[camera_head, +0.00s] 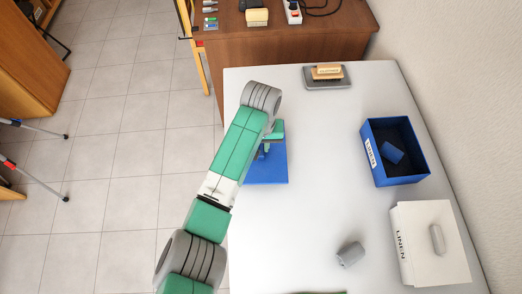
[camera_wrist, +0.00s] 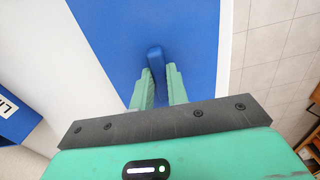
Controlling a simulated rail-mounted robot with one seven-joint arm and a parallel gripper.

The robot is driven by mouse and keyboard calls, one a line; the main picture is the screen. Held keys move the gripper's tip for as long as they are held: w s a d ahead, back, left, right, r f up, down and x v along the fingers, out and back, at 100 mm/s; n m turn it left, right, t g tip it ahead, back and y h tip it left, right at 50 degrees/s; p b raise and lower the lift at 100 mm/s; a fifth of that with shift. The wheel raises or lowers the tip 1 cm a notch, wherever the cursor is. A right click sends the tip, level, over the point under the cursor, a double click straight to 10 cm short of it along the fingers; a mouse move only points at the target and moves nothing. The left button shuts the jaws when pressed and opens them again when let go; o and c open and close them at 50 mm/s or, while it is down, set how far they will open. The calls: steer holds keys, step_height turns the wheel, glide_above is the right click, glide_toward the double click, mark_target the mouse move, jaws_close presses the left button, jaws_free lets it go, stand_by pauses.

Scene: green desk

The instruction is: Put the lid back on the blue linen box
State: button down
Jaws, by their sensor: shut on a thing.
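The blue linen box (camera_head: 376,171) stands open on the right side of the desk, with a white label on its left side and a small blue item (camera_head: 392,153) inside. Its corner also shows at the left of the wrist view (camera_wrist: 14,122). The flat blue lid (camera_head: 266,172) is at the desk's left edge, partly hidden by my arm. In the wrist view the lid (camera_wrist: 190,40) fills the middle. My gripper (camera_wrist: 155,80) is shut on the lid's raised blue handle (camera_wrist: 155,57). I cannot tell whether the lid touches the desk.
A white linen box (camera_head: 425,245) with its lid on stands at the front right. A wooden block on a grey base (camera_head: 327,75) is at the back. The desk's middle (camera_head: 325,150) is clear.

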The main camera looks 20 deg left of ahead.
steer(key=shift+s+f, duration=0.15)
steer(key=shift+f, duration=0.8)
steer(key=shift+s+d+f, duration=0.1)
steer(key=shift+s+f, duration=0.15)
steer(key=shift+w, duration=0.15)
steer(key=shift+f, duration=0.15)
steer(key=c, duration=1.4)
jaws_free()
